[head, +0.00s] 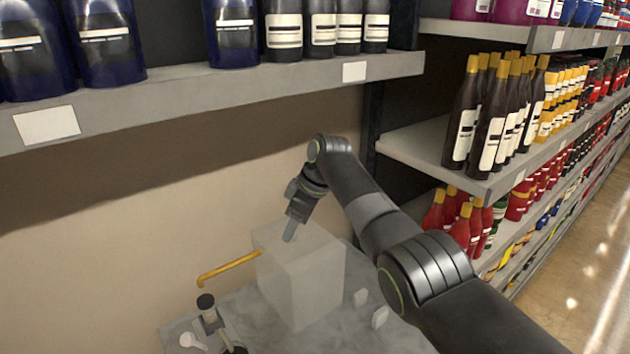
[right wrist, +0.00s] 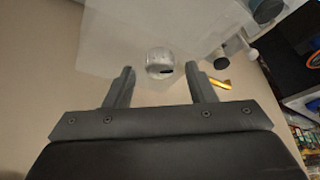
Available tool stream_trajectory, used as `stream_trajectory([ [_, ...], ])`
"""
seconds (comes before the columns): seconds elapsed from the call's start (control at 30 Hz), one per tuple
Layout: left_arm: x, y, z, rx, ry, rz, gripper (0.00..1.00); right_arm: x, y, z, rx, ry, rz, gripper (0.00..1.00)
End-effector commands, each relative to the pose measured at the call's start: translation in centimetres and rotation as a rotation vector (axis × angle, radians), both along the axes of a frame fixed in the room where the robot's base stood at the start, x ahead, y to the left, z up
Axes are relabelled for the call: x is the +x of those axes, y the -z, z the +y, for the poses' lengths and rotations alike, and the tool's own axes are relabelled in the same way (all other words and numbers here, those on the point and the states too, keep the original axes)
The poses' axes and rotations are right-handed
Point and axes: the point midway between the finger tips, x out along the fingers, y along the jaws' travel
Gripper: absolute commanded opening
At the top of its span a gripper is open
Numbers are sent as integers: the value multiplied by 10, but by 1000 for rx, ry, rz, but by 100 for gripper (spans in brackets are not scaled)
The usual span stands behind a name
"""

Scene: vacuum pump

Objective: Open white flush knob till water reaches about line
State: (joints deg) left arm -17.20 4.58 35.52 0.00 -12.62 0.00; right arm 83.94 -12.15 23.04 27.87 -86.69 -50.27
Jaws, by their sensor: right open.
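A pale translucent box-shaped tank (head: 318,275) stands on a grey slab. My right gripper (head: 289,234) points down at the top of the tank in the head view. In the right wrist view my right gripper (right wrist: 161,76) is open. A round whitish-grey knob (right wrist: 159,58) with a dark slot shows between and just beyond its fingertips, apart from both. The tank (right wrist: 115,35) fills the area behind it. I cannot tell which part is the white flush knob, and no water line can be made out. My left gripper is not in view.
A yellow pipe (head: 228,268) sticks out left of the tank. A black-topped fitting (head: 207,310) and a small white part (head: 190,341) stand at the front left. A bottle-laden shelf (head: 300,77) overhangs behind.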

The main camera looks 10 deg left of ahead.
Motion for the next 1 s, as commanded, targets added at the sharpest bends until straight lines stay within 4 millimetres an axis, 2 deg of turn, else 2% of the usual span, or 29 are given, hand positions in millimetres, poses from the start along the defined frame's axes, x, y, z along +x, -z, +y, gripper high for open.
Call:
stream_trajectory([
  [0.17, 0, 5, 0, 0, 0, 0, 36, 0, -24, -11, 1, 3, -7, 50],
  [0.6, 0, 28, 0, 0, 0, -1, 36, -8, -119, -50, -2, 3, -6, 50],
  [0.8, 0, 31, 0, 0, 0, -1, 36, -10, -141, -59, -2, 2, -2, 50],
  [1.0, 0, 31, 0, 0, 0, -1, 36, -10, -147, -60, -1, 0, -1, 50],
])
